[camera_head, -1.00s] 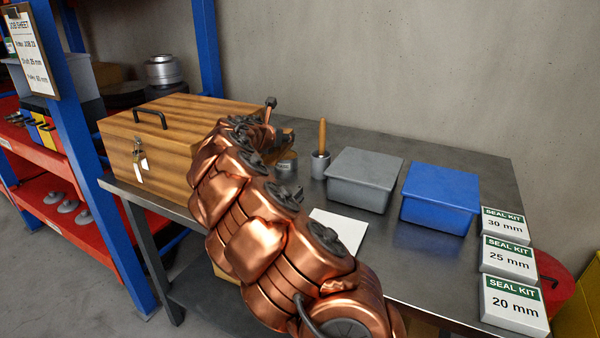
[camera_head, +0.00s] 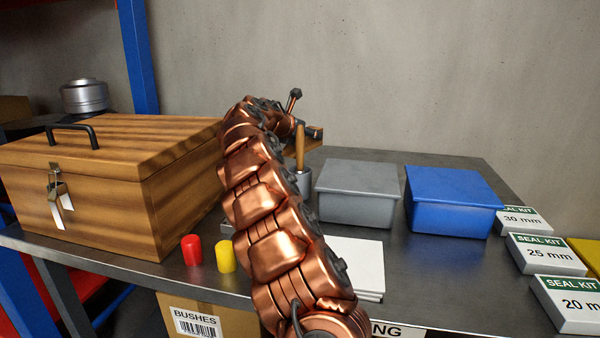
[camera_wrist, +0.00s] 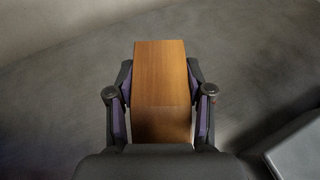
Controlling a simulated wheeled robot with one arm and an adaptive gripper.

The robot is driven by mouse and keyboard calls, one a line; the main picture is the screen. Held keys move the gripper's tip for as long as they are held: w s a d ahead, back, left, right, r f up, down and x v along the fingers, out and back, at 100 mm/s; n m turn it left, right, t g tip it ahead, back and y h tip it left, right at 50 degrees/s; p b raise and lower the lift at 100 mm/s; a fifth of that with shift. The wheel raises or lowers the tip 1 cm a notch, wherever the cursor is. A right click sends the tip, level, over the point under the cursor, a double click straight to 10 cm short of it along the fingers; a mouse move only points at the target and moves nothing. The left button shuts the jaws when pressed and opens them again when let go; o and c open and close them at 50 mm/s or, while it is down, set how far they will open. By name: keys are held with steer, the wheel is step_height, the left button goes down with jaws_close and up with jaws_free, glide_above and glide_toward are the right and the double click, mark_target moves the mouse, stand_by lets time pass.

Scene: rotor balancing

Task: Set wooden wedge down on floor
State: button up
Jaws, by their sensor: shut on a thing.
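The wooden wedge (camera_wrist: 163,80) is a plain brown block between the two fingers of my gripper (camera_wrist: 160,103) in the wrist view. The fingers press on its left and right sides, and its far end sticks out past them. A grey surface (camera_wrist: 60,110) lies beyond the wedge in the wrist view.
The steel bench (camera_head: 440,290) carries a wooden chest (camera_head: 190,190), a grey box (camera_head: 357,190), a blue box (camera_head: 452,200), a wooden-handled tool (camera_head: 300,145), red (camera_head: 191,250) and yellow (camera_head: 226,256) bushes, and seal kit boxes (camera_head: 545,253). A wall (camera_head: 400,70) stands behind.

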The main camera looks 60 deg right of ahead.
step_height(320, 180, down, 8)
steer(key=shift+r+b, duration=0.1)
steer(key=shift+b, duration=1.1)
steer(key=o, duration=1.2)
